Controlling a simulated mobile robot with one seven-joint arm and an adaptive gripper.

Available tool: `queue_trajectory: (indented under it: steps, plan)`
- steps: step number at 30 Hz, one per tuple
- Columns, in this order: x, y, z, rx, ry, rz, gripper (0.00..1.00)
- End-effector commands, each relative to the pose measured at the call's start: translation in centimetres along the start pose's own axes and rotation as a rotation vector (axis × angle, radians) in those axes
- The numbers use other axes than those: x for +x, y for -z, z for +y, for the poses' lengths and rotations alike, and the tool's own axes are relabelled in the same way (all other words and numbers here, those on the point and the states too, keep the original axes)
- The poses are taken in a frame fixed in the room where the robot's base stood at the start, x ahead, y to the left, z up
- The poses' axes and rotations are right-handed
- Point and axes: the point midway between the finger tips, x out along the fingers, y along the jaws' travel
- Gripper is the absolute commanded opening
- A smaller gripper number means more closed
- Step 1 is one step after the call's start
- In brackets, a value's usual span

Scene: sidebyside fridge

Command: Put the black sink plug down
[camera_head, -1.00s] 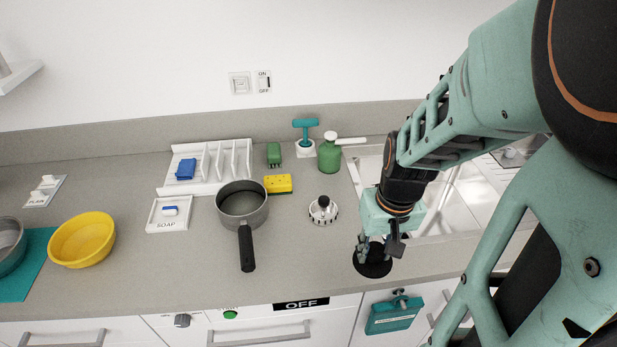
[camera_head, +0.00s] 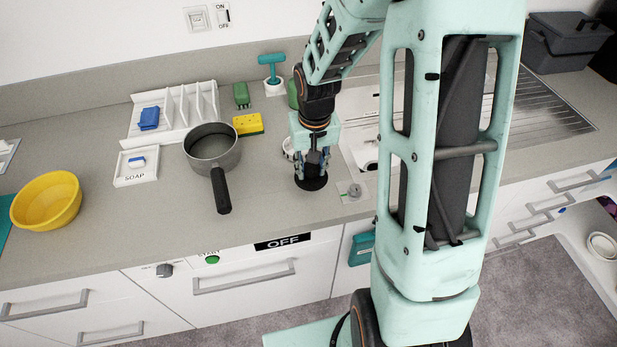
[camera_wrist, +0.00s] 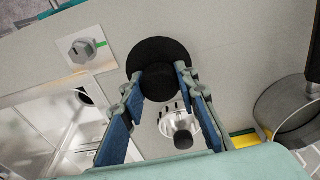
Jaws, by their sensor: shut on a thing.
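The black sink plug (camera_head: 311,184) is a round dark disc under my gripper (camera_head: 312,174), over the counter just left of the sink. My gripper is shut on the plug's top part. The wrist view shows the plug (camera_wrist: 160,50) between the fingertips of my gripper (camera_wrist: 160,77), with its wide disc beyond them. I cannot tell whether the disc touches the counter (camera_head: 265,205). The metal sink (camera_head: 352,150) is partly hidden by my arm.
A basket strainer (camera_wrist: 180,125) stands close by, mostly hidden in the head view. A saucepan (camera_head: 212,150) and yellow sponge (camera_head: 248,124) are to the left. A grey knob (camera_head: 354,190) sits to the right. The counter front-left of my gripper is clear.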

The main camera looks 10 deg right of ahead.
Motion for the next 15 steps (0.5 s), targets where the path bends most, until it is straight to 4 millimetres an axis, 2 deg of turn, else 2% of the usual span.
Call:
queue_trajectory:
  steps: [6,11,15]
  plan:
    - [1.8,0.7,-0.4,0.0,0.0,0.0,0.0]
    - [3.9,0.4,-0.3,0.0,0.0,0.0,0.0]
    - [4.2,0.3,-0.3,0.0,0.0,0.001,0.0]
